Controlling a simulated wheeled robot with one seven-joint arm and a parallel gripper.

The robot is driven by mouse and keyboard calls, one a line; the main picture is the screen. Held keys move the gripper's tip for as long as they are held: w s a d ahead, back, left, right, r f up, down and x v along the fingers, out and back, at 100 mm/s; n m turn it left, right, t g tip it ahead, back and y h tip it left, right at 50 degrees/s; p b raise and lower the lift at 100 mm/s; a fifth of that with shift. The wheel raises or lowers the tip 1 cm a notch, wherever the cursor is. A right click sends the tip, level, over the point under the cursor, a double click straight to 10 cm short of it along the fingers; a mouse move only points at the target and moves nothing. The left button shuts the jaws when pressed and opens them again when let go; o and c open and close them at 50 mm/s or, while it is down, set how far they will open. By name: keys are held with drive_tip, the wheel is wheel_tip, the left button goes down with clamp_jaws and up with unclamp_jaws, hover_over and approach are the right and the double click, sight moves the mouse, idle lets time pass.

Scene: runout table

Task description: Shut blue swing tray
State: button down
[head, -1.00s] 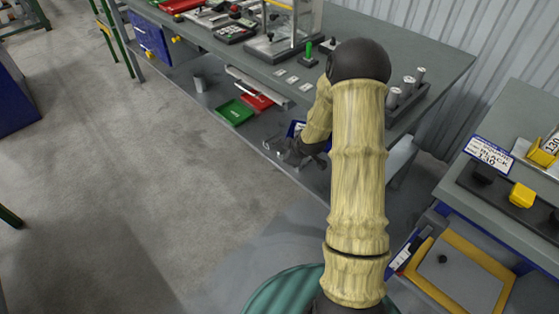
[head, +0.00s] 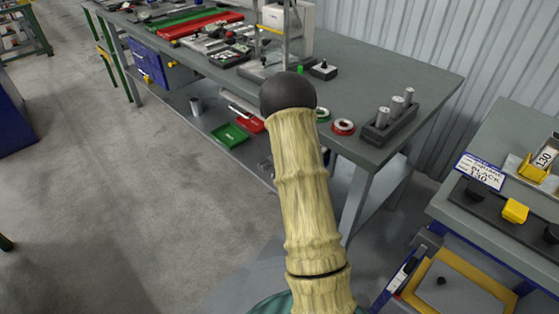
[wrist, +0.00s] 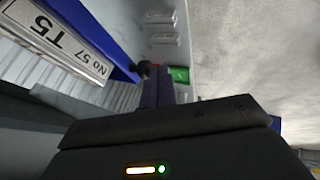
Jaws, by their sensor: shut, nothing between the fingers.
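The blue swing tray shows in the wrist view as a blue wall (wrist: 103,28) with a white label reading "No 57 T5", at the upper left. A dark round knob (wrist: 145,68) is at the end of this wall. My gripper (wrist: 160,88) is shut and empty, its fingers close beside the knob; I cannot tell whether they touch.
The grey workbench (head: 390,75) carries tools and a block of grey cylinders (head: 388,122). A green bin (head: 230,135) and a red bin (head: 250,123) lie on its lower shelf. A second bench (head: 480,215) stands at the right.

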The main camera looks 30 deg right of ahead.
drive_tip(key=shift+w+d, duration=0.25)
drive_tip(key=shift+d, duration=0.2)
drive_tip(key=shift+a, duration=0.15)
drive_tip(key=s+a+r, duration=0.6)
drive_tip(key=a+r, duration=0.1)
drive_tip(key=r, duration=0.1)
idle(0.5)
drive_tip(key=shift+w+a, duration=0.1)
